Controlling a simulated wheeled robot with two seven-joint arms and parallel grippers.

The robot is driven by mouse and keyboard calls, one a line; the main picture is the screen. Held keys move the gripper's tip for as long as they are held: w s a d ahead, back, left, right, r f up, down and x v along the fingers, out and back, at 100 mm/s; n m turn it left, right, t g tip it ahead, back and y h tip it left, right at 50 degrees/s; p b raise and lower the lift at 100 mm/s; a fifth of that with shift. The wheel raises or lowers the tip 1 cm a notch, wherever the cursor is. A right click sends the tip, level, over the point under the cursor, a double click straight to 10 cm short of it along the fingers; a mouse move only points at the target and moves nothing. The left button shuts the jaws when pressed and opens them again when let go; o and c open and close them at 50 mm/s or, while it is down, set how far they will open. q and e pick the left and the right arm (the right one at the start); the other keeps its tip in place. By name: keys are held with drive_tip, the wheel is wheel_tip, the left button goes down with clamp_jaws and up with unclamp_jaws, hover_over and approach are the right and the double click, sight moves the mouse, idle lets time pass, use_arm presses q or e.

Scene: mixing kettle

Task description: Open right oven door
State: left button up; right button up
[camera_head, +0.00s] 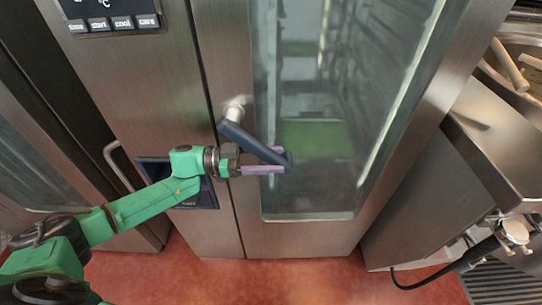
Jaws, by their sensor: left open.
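The right oven door (231,60) is a steel frame around a tall glass pane (320,110). It looks flush with the oven front; I cannot see a clear gap. Its handle (245,137) is a dark blue bar on a light round mount, slanting down to the right. My left gripper (280,164), on a green arm from the lower left, is at the lower end of the handle. Its mauve fingers are open, one on each side of the bar's end as seen here. I cannot tell whether they touch it. My right gripper is not in view.
A control panel (110,20) with buttons is at the top left. Another door with a curved handle (118,165) stands at the left. A steel kettle unit (495,140) stands close on the right. Red floor (300,280) is clear in front of the oven.

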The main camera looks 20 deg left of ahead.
use_arm(q)
clamp_jaws()
idle(1.4)
